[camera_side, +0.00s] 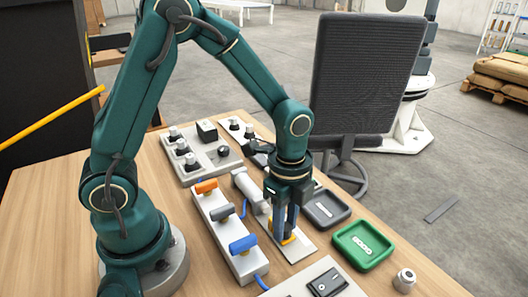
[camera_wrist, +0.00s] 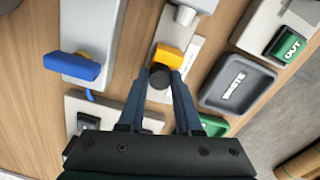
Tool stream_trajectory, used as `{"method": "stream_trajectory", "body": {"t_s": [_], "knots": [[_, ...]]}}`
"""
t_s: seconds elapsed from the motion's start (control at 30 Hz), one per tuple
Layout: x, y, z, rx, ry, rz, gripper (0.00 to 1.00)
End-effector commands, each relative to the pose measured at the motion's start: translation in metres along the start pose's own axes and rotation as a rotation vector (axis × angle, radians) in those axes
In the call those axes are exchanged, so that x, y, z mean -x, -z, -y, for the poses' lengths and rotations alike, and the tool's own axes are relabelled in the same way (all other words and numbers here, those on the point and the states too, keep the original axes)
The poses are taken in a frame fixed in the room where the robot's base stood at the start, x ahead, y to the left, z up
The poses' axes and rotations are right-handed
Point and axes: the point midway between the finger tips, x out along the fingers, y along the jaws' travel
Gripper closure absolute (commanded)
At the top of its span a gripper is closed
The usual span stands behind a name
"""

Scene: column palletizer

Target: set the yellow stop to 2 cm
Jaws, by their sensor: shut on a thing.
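The yellow stop (camera_side: 289,240) sits on a pale plate (camera_side: 301,246) on the table, at the end nearer the side camera. In the wrist view the yellow stop (camera_wrist: 168,56) shows as a yellow block with a round dark knob (camera_wrist: 158,78) beside it. My gripper (camera_side: 285,232) points down at the stop, with its two blue fingers close together. In the wrist view my gripper (camera_wrist: 160,76) has its fingertips on either side of the dark knob, shut on the stop. Scale marks on the plate (camera_wrist: 190,50) are too small to read.
A white block with orange, grey and blue handles (camera_side: 243,244) lies left of the plate. A grey cylinder (camera_side: 249,187) is at its far end. A dark waste tray (camera_side: 326,207) and a green tray (camera_side: 363,244) stand right. A switch panel (camera_side: 328,282) is in front.

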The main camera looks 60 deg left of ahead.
Motion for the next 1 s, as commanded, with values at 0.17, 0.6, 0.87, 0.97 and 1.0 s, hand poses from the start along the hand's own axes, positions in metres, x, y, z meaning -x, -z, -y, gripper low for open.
{"method": "stream_trajectory", "body": {"t_s": [0.17,0.6,0.87,0.97,1.0], "knots": [[0.001,-0.013,0.004,0.002,0.004,0.0,1.0],[0.0,-0.013,0.004,0.0,0.003,0.001,0.36],[0.008,-0.012,0.004,0.0,0.005,0.0,0.36],[0.022,-0.012,0.005,0.0,0.009,-0.002,0.36],[0.028,-0.012,0.005,0.0,0.009,-0.001,0.36]]}}
